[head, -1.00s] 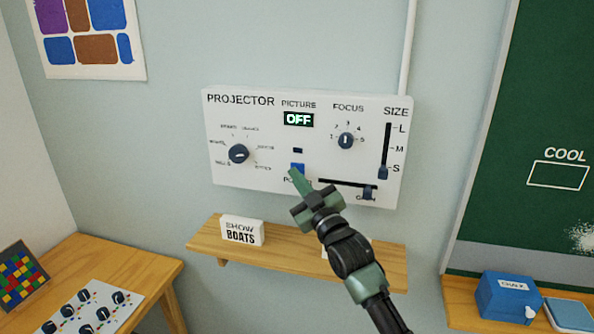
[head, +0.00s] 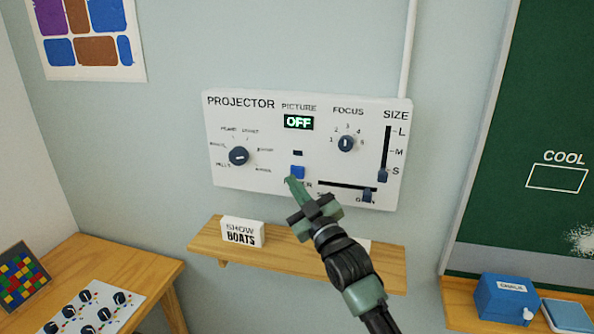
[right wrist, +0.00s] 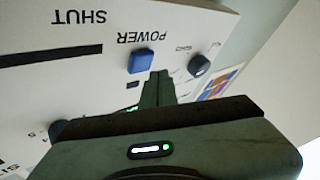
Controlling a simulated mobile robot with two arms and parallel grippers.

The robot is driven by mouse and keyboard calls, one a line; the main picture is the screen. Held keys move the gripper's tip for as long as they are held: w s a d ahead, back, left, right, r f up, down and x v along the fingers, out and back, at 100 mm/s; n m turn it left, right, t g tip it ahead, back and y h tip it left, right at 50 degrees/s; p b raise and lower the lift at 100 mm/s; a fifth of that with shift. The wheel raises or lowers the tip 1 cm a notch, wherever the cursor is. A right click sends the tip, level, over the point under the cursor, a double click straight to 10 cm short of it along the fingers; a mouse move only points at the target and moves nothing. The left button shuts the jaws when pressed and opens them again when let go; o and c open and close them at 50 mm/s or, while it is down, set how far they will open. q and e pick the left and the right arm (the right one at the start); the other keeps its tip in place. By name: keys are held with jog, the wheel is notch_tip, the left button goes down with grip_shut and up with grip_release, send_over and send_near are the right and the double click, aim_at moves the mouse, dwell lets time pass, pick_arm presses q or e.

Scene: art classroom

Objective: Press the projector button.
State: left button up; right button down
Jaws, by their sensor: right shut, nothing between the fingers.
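The white projector panel (head: 240,182) is on the wall, and its picture display (head: 298,122) reads OFF. The blue power button (head: 298,171) sits low in the middle of the panel, under a small dark indicator. My right gripper (head: 291,183) is shut and empty, its fingertips just below and left of the button in the head view. My left gripper is out of view.
The panel also has a left dial (head: 238,156), a focus knob (head: 345,143), a size slider (head: 383,175) and a lower slider (head: 368,194). A wooden shelf (head: 290,256) below holds a SHOW BOATS card (head: 242,231).

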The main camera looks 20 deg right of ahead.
jog(key=s+a, duration=0.1)
jog(key=s+p, duration=0.1)
jog(key=s+a, duration=0.1)
jog(key=s, duration=0.1)
jog(key=shift+a, duration=0.3)
